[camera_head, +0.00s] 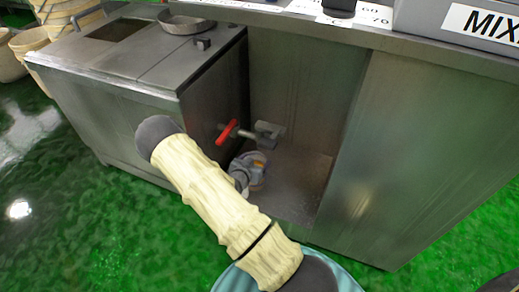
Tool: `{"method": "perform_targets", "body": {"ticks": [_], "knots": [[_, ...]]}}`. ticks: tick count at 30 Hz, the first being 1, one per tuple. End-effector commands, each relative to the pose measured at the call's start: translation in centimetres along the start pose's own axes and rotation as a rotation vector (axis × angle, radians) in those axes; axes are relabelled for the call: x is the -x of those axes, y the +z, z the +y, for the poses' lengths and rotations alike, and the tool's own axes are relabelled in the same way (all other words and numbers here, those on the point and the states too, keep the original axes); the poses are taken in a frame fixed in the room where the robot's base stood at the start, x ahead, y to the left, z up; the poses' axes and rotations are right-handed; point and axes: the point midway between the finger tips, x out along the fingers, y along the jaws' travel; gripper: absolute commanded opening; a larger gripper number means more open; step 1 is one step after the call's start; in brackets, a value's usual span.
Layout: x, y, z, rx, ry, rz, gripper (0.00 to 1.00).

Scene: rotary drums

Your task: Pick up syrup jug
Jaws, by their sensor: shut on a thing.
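The syrup jug (257,181) is a small, pale, round vessel in the recess of the steel counter, low down below a tap with a red handle (227,132). Only part of it shows. My gripper (252,164), with grey, blue and orange parts, is at the top of the jug and shut on it. The fingertips are small and partly hidden. I cannot tell whether the jug touches the recess floor. My cream-sleeved arm crosses the foreground and hides the area to the lower left.
The steel cabinet (130,130) stands left of the recess, with a pan (187,24) on top. The counter front panel (415,160) closes the right side. Wooden buckets (32,48) stand at upper left. Green floor (60,220) is open at left.

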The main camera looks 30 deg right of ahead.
Motion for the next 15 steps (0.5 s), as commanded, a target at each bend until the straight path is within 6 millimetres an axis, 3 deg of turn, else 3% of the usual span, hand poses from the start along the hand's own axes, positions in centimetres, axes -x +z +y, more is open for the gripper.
{"method": "perform_targets", "body": {"ticks": [3, 9, 15], "knots": [[3.4, 0.8, -0.1, 0.006, -0.004, -0.003, 0.29], [8.2, 2.9, -0.1, 0.005, -0.005, -0.001, 0.29], [10.8, 4.3, -0.1, 0.002, -0.003, 0.001, 0.29]]}}
